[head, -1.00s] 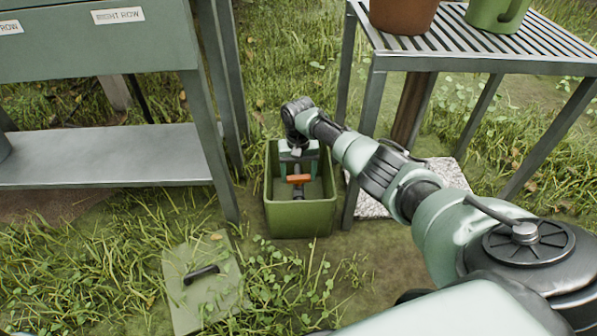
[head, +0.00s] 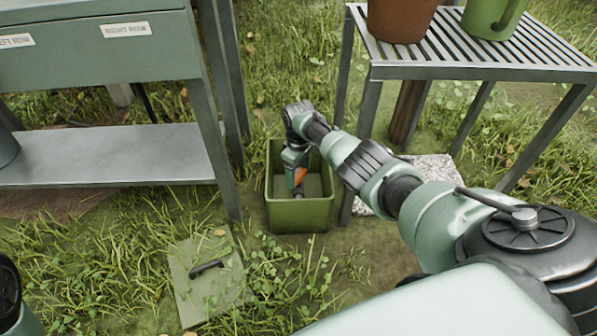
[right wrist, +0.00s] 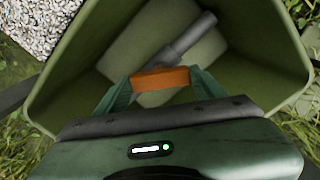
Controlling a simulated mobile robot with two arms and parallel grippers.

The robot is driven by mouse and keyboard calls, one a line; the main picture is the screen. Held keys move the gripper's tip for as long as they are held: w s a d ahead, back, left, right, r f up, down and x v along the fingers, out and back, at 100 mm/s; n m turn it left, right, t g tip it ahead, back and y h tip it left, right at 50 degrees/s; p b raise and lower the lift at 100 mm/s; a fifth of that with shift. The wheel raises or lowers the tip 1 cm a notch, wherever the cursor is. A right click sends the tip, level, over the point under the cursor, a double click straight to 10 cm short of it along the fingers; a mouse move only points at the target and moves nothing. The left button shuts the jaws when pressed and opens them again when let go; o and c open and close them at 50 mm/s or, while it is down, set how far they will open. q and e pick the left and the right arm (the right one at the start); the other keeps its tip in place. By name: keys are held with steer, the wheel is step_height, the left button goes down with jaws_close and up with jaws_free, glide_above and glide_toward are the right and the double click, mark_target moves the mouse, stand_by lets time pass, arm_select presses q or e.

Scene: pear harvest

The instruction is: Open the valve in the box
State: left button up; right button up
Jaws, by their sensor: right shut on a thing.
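The open green box (head: 298,217) stands on the ground between the metal bench and the slatted table. Inside it is a valve with an orange handle (head: 299,177) on a grey pipe. My right gripper (head: 296,174) reaches down into the box and is shut on the orange handle. In the right wrist view the handle (right wrist: 160,78) lies between the two green fingers, and the grey pipe (right wrist: 188,42) runs away from it toward the box wall. In the head view the handle looks tilted. Only a piece of my left arm shows at the left edge; its gripper is out of view.
A flat green lid (head: 207,277) with a black handle lies on the grass in front. The slatted table (head: 480,60) bears a brown pot (head: 400,18) and a green watering can (head: 490,16). The grey bench shelf (head: 100,155) is at the left. White gravel (head: 432,172) lies right of the box.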

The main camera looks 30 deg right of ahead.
steer(key=n, duration=0.6)
steer(key=shift+n, duration=0.5)
stand_by(0.3)
steer(key=o, duration=1.4)
steer(key=shift+c, duration=0.2)
